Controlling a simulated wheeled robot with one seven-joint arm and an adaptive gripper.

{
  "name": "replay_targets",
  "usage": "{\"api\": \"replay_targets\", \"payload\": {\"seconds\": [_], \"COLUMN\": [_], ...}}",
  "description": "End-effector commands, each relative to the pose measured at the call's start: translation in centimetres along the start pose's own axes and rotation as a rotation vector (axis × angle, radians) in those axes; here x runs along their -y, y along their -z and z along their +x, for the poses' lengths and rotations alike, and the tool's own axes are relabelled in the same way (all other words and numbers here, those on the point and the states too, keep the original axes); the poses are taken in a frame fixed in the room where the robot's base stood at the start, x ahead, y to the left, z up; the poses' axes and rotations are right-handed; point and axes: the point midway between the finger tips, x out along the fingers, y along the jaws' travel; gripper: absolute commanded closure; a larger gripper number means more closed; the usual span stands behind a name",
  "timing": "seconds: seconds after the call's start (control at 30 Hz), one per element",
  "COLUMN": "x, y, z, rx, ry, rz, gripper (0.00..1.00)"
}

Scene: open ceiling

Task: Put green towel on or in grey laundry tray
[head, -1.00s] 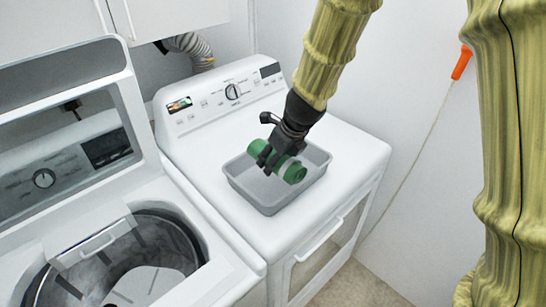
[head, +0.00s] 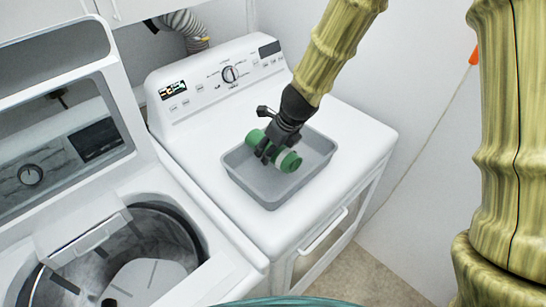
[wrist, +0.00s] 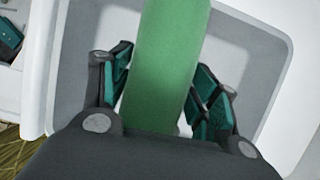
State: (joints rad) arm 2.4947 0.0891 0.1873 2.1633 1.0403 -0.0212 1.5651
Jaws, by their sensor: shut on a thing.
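The green towel (head: 288,161) is a rolled cylinder with a paler band near one end. My gripper (head: 268,153) is shut on its middle. In the head view the towel shows over the grey laundry tray (head: 270,196), which sits on top of the white dryer. I cannot tell whether the towel touches the tray floor. In the wrist view the towel (wrist: 165,70) runs between the two fingers (wrist: 160,88), with the tray's pale floor behind it.
The white dryer (head: 352,140) has bare top around the tray and a control panel behind it. An open top-loading washer (head: 200,245) stands at left, its lid raised. A wall is close on the right, with an orange-ended cord (head: 474,56).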

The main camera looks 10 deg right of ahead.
Motion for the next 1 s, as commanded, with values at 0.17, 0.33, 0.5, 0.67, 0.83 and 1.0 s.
{"api": "replay_targets", "payload": {"seconds": [0.17,0.33,0.5,0.67,0.83,1.0], "x": [-0.1,0.0,0.1,0.1,0.1,0.1], "y": [0.8,1.3,1.4,1.5,1.6,1.7], "z": [1.3,2.9,3.6,3.6,3.8,4.2], "rx": [0.002,0.001,0.001,0.002,0.001,0.001], "ry": [-0.003,-0.002,0.0,0.0,0.0,0.0], "rz": [0.005,0.004,0.002,0.002,0.002,0.002], "gripper": [0.72,0.72,0.72,0.72,0.72,0.72]}}
